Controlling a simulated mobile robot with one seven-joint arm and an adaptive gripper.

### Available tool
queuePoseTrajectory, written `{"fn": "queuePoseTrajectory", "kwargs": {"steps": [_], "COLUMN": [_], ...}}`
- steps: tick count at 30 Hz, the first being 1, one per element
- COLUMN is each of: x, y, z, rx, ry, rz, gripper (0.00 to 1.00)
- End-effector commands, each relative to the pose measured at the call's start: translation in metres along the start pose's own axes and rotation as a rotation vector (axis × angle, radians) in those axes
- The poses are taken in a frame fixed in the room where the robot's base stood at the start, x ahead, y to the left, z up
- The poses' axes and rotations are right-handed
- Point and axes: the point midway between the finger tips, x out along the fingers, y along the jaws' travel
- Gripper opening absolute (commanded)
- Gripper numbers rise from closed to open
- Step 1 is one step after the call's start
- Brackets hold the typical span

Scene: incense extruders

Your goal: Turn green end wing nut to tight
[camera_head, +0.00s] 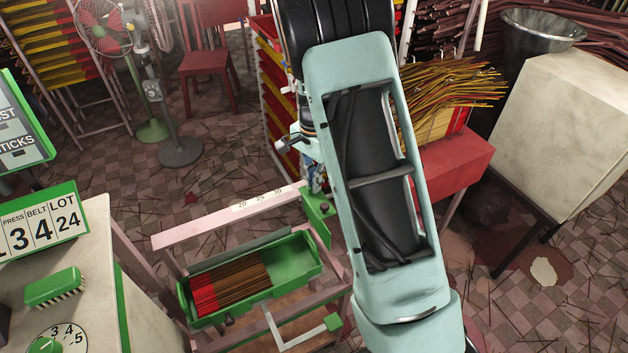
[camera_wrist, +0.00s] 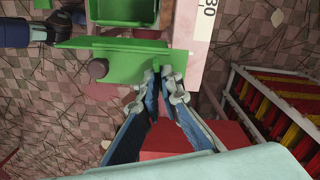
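The green end plate (camera_head: 318,213) stands at the right end of the pink rail in the head view. It also fills the upper middle of the wrist view (camera_wrist: 135,58). A dark round knob (camera_wrist: 98,68) sits on its face, left of my fingertips. My gripper (camera_wrist: 158,76) points at the plate's right part, with its two fingertips close together, at or very near the plate. A narrow gap shows between the fingers. I cannot make out a wing nut; the fingertips may hide it.
A pink scale rail (camera_head: 240,214) runs left from the plate. A green tray (camera_head: 295,262) of incense sticks lies below it, and a white crank with a green knob (camera_head: 333,322) is in front. A rack of red and yellow trays (camera_wrist: 285,105) stands right in the wrist view.

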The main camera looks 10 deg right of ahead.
Motion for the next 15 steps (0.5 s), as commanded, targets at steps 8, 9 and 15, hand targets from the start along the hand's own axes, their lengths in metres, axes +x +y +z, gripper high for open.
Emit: {"fn": "queuePoseTrajectory", "kwargs": {"steps": [8,9,15], "x": [-0.0015,-0.0014,-0.0008], "y": [-0.0004,-0.0005,-0.0005], "z": [-0.0006,-0.0004,-0.0002], "rx": [0.195,0.216,0.292], "ry": [0.002,0.001,0.001], "rz": [-0.001,-0.002,-0.001], "gripper": [0.0,0.0,0.0]}}
